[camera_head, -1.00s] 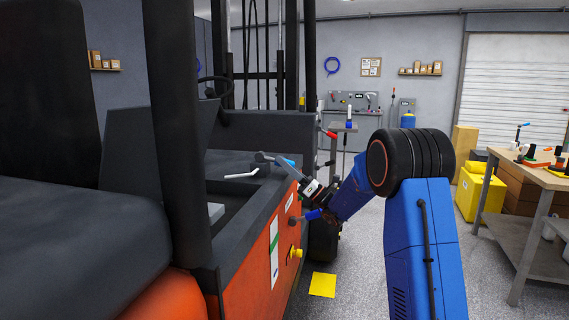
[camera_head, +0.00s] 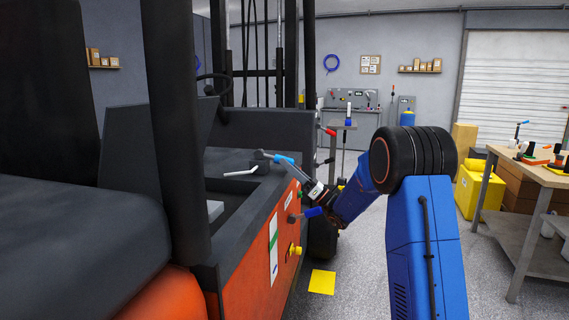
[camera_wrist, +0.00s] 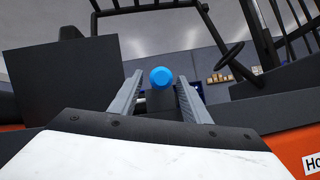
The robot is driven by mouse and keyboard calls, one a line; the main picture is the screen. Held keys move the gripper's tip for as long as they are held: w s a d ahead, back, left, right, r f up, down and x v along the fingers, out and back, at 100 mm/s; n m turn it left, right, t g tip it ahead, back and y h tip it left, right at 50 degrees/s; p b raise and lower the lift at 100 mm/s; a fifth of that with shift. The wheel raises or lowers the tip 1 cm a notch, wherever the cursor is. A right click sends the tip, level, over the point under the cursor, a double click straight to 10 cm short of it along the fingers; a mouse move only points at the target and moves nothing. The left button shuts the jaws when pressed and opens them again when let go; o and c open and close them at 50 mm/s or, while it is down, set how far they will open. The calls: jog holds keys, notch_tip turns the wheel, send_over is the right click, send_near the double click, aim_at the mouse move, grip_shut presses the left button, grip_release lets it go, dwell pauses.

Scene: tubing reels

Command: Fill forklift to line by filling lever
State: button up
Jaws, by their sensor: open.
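The orange and black forklift (camera_head: 262,262) fills the left of the head view. On its deck a lever with a bright blue grip (camera_head: 284,159) points out from a dark pivot (camera_head: 262,158). My gripper (camera_head: 301,174) is beside the blue grip, with its fingers pointing toward it. In the wrist view the round blue end (camera_wrist: 161,77) appears between my two open fingers (camera_wrist: 160,103); contact cannot be told. A white strip with a green mark (camera_head: 274,250) is on the orange side panel.
A white lever (camera_head: 240,172) lies on the deck. A darker blue handle (camera_head: 308,213) and a yellow knob (camera_head: 295,249) project from the side panel. A red-tipped lever (camera_head: 327,131) is beyond. A workbench (camera_head: 535,178) stands at right. Floor around the yellow square (camera_head: 322,282) is clear.

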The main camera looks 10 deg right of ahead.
aim_at(274, 158)
jog(key=v, duration=1.5)
notch_tip(274, 158, up, 4)
jog(key=d+n+g+h, duration=0.1)
jog(key=d+n+g, duration=0.1)
jog(key=g, duration=0.1)
jog(key=x, duration=1.6)
jog(key=shift+w+a+f, duration=0.15)
jog(key=shift+w+a, duration=0.1)
jog(key=shift+a, duration=0.2)
jog(key=shift+g+h, duration=0.3)
grip_shut()
